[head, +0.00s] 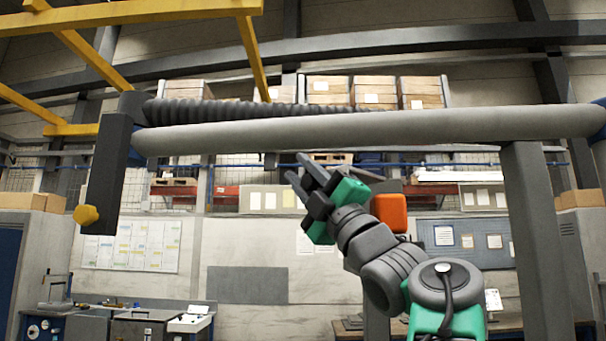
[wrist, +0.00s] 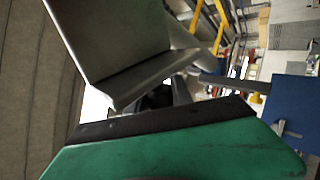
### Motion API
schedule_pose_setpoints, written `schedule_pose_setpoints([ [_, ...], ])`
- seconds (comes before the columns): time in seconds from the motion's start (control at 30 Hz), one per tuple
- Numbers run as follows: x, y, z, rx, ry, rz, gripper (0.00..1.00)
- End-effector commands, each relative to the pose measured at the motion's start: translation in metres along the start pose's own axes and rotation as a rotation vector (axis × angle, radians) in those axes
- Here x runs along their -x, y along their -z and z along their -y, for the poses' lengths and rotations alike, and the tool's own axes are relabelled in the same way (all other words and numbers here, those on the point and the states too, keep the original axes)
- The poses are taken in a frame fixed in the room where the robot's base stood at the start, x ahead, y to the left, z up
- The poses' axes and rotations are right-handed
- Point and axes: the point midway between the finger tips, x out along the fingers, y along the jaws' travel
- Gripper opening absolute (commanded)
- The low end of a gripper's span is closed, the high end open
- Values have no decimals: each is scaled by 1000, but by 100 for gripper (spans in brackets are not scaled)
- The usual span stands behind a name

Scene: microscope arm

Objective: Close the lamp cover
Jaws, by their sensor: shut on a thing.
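My gripper (head: 296,167) is raised below the long grey tube of the overhead arm (head: 380,128), tips pointing up and left. Its fingers are close together with a narrow gap; what they hold I cannot make out. In the wrist view, my gripper's green body fills the bottom, and dark finger parts (wrist: 170,95) are half hidden behind it. A flat grey panel (wrist: 125,40) with a bent lip stands close by; I cannot tell if it is the lamp cover. At the overhead arm's left end hangs a dark upright box (head: 108,165) with a yellow knob (head: 86,215).
A ribbed hose (head: 235,110) lies along the top of the tube. A grey post (head: 535,230) carries the tube at right. An orange block (head: 390,212) shows behind my wrist. Yellow beams (head: 130,14) cross the upper left. The space between gripper and dark box looks clear.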

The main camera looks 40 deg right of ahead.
Motion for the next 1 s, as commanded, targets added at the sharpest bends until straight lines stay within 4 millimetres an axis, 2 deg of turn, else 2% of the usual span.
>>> schedule_pose_setpoints([
  [0.03, -1, 2, -2, 2, -2, -2, 28],
  [0.3, 0, 0, -1, 3, -1, 1, 48],
  [0.53, 1, 0, -1, 4, -1, 2, 48],
  [0.67, 16, -1, 3, 5, -1, 3, 48],
  [1.0, 70, 0, -56, 13, -1, 5, 48],
])
